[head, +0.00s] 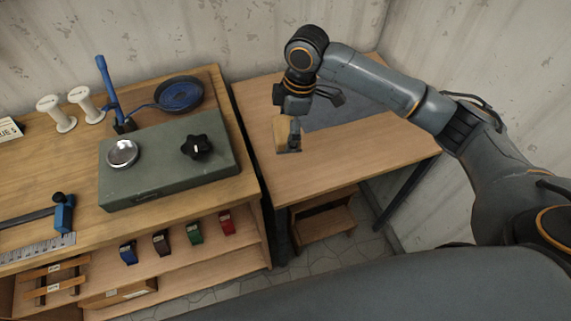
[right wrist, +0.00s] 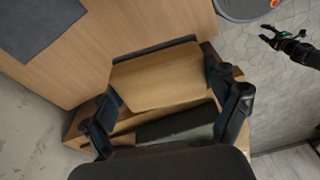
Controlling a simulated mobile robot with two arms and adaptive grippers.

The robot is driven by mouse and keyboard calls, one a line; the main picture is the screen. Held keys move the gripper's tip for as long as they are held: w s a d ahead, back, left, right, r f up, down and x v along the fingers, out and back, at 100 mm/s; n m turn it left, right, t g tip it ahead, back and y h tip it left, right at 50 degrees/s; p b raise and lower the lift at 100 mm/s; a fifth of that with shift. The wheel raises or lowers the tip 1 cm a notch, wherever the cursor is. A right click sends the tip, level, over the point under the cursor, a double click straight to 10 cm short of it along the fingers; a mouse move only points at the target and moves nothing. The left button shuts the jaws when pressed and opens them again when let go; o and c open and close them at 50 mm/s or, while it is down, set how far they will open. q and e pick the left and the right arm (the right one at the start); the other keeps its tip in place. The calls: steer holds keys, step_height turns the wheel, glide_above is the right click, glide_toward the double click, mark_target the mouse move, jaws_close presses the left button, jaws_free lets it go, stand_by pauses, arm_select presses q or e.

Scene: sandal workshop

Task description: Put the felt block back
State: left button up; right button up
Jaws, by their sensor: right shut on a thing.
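The felt block (head: 282,134) is a tan wooden block held in my right gripper (head: 292,148), above the right-hand table (head: 350,165). In the right wrist view the block (right wrist: 160,80) sits between both fingers of my right gripper (right wrist: 168,105), with a dark strip along its far edge. I cannot tell its height above the table. My left gripper is outside the head view. A small dark gripper (right wrist: 272,36), seemingly my left, shows at the top right of the right wrist view, too small to judge.
A grey mat (head: 335,112) lies at the back of the right-hand table. The left bench holds a green-grey box (head: 165,172) with a black knob, a blue pan (head: 180,94) and white spools (head: 82,101). A wooden stool (head: 322,222) stands below. The table's front is clear.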

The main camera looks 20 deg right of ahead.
mark_target(284, 165)
steer(key=shift+w+a+f+n, duration=0.15)
steer(key=shift+w+f+n, duration=0.05)
steer(key=shift+f+n, duration=0.7)
steer(key=shift+f, duration=0.4)
steer(key=shift+n, duration=0.3)
step_height(284, 165, down, 10)
steer(key=shift+r+p, duration=0.25)
steer(key=shift+p, duration=0.3)
steer(key=shift+f, duration=0.15)
steer(key=o, duration=0.9)
steer(key=r, duration=0.4)
steer(key=d+r, duration=0.1)
steer(key=r, duration=0.3)
steer(key=r+b, duration=0.1)
steer(key=r, duration=0.3)
steer(key=shift+d+r, duration=0.15)
steer(key=shift+d, duration=0.25)
